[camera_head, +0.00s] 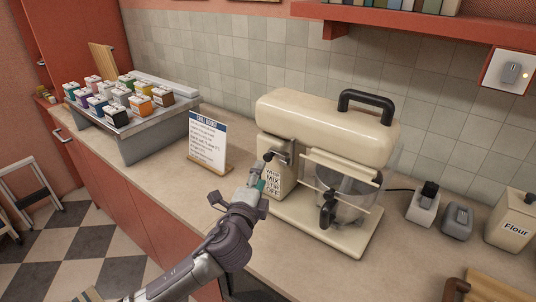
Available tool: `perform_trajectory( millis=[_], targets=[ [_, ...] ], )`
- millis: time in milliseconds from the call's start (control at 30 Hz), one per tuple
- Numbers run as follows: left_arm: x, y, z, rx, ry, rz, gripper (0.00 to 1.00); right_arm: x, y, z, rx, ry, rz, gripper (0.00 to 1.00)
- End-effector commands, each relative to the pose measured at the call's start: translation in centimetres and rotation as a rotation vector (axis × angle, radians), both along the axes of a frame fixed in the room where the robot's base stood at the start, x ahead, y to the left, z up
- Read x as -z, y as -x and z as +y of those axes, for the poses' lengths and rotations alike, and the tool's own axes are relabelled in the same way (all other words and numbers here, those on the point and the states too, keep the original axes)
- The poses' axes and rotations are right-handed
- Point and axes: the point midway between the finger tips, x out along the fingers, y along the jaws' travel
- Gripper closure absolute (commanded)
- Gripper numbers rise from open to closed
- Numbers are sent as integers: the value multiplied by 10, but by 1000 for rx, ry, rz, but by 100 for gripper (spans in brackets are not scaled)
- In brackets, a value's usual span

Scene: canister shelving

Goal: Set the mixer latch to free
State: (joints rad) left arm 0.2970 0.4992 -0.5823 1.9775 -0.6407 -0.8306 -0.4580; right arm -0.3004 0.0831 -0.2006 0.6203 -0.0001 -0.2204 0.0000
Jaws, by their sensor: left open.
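The cream mixer (330,125) stands on the counter with a black handle on top and a bowl under its head. A dark lever (279,155) sticks out of its left end, above a label (272,184) with lines that seem to read whip, mix and off. A second dark handle (327,210) hangs at the front by the bowl. I cannot tell which part is the latch, or its setting. My left gripper (240,190) is open and empty, just left of and below the lever, close to the label. My right gripper is not in view.
A sign card (207,142) stands behind my left gripper. A stepped rack (150,135) of canisters is at the left. Small grey items (457,221) and a flour canister (514,222) stand right of the mixer. The counter's front left is clear.

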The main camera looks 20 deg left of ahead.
Motion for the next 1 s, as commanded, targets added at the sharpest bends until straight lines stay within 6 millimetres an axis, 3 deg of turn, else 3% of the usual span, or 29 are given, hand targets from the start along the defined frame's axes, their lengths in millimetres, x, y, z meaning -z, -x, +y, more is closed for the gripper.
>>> perform_trajectory(
  millis=[200,400,833,867,1000],
  targets=[
    [-3,-48,2,-3,0,0,50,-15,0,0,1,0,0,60],
    [-1,-77,3,-2,2,2,50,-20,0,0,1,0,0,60],
    [0,-88,4,0,2,1,50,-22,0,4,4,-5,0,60],
    [0,-88,4,0,2,1,51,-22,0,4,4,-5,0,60],
    [0,-88,4,-1,2,1,75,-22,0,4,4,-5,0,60]
  ],
)
